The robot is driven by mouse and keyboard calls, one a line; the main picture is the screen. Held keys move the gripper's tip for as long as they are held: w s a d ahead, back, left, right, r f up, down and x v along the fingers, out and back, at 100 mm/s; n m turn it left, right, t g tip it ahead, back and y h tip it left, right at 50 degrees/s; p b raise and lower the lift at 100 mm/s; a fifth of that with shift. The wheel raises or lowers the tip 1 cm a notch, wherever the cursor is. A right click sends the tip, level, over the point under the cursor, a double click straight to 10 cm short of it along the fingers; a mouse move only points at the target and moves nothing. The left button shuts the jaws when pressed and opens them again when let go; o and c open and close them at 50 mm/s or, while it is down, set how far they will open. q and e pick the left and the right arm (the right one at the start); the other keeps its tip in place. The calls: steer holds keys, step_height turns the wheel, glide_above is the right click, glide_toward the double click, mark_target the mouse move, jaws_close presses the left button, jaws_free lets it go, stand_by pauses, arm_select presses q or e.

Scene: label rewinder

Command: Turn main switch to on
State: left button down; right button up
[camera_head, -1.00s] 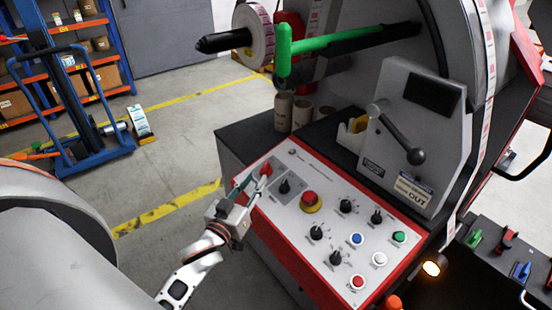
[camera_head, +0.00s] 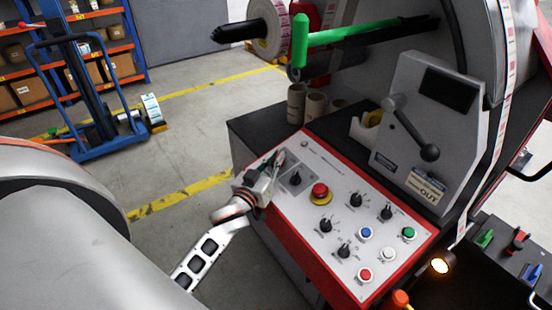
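The control panel (camera_head: 331,230) is a sloped white plate with a red border. My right gripper is not in view.
Close to the gripper are a black knob (camera_head: 296,179) and a red emergency stop (camera_head: 320,190) on a yellow ring. More knobs and coloured buttons lie lower right. A lever (camera_head: 411,130) stands above the panel. Open floor lies left.

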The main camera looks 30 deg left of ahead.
arm_select(q)
steer(key=shift+h, duration=0.3)
steer(key=shift+r+m+h+p, duration=0.15)
steer(key=shift+m+h+p, duration=0.7)
steer(key=shift+m+h, duration=0.25)
steer(key=shift+a+m+h+p, duration=0.1)
steer(key=shift+m+h+p, duration=0.3)
steer(key=shift+m+h, duration=0.6)
steer(key=m+h, duration=0.2)
steer(key=h, duration=0.1)
steer(key=shift+f+m+g+h+b, duration=0.2)
steer(key=shift+m+g+h+b, duration=0.4)
steer(key=shift+m+h, duration=0.5)
steer(key=m+g+h+b, duration=0.4)
steer(key=m+h+b, duration=0.1)
steer(key=b, duration=0.1)
steer(key=shift+f+g+h, duration=0.1)
steer(key=shift+g+h, duration=0.2)
steer(key=shift+m+g+h+b, duration=0.4)
steer(key=shift+m+g+b, duration=0.1)
steer(key=shift+m, duration=0.1)
steer(key=shift+r, duration=0.2)
